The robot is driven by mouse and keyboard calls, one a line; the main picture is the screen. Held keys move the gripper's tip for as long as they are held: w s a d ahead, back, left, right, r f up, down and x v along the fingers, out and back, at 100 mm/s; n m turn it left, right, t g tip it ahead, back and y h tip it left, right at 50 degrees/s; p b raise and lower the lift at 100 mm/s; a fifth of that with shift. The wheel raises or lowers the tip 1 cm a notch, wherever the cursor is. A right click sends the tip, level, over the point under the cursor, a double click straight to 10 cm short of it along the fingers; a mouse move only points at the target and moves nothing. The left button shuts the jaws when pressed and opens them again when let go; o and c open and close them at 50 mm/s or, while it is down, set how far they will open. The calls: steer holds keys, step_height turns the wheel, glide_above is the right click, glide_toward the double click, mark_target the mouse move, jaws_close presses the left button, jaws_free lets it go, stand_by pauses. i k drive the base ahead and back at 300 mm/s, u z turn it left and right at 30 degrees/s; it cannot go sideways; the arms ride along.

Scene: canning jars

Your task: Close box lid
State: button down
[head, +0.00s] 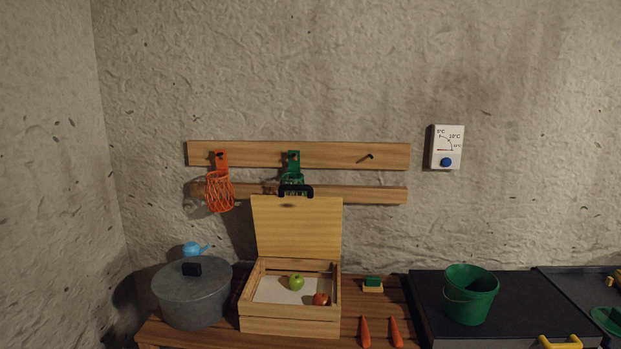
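A light wooden box (290,326) stands on the wooden table. Its lid (298,228) is open and stands upright at the box's back edge, leaning slightly back. Inside the box are a green apple (297,283) and a red apple (320,299), lying on a pale bottom.
A grey pot (193,295) with a lid stands close left of the box. Two carrots (365,331) and a sponge (373,284) lie to the right. A green bucket (470,294) stands on a dark surface. A red net (220,191) hangs above.

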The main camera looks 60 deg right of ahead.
mark_target(309, 226)
steer(key=z, duration=0.55)
steer(key=i, duration=0.7)
steer(key=z, duration=0.7)
